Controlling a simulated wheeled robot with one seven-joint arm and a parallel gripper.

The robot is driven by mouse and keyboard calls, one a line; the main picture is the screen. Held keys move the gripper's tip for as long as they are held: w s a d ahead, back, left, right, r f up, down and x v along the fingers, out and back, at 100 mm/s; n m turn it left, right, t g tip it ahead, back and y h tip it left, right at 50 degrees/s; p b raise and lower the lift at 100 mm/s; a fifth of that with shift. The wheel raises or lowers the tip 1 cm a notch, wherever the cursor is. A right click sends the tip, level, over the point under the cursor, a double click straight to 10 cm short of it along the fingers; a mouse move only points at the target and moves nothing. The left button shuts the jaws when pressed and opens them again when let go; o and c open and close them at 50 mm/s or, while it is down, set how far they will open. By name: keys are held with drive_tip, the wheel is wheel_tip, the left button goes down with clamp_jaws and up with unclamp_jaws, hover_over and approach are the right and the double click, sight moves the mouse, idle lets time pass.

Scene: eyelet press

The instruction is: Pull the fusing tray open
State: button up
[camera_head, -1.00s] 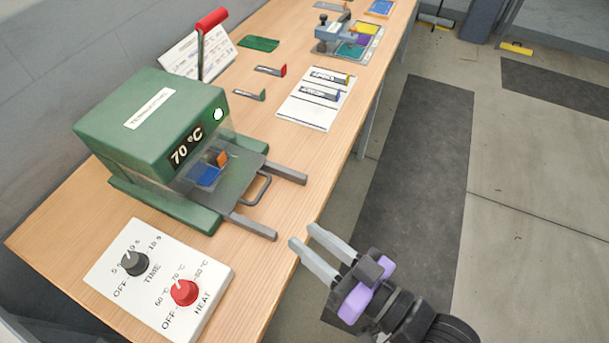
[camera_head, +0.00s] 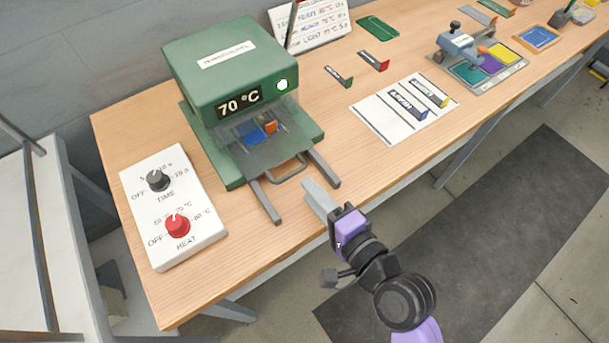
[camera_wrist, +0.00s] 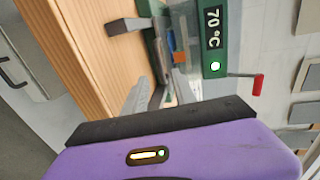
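The fusing tray (camera_head: 265,157) is a grey plate in the front of the green fusing press (camera_head: 225,65), between two grey rails. A blue piece (camera_head: 249,132) and an orange piece (camera_head: 271,127) lie on it behind a clear guard. Its looped handle (camera_head: 290,168) sticks out in front.
A white control box (camera_head: 173,203) with a black and a red knob stands left of the press. The press display reads 70 °C. A white sheet with labelled bars (camera_head: 402,108) lies to the right, beyond it a small blue press (camera_head: 458,45).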

drive_tip(key=shift+p+x, duration=0.4)
drive_tip(key=shift+x, duration=2.25)
drive_tip(key=shift+s, duration=0.1)
clamp_jaws()
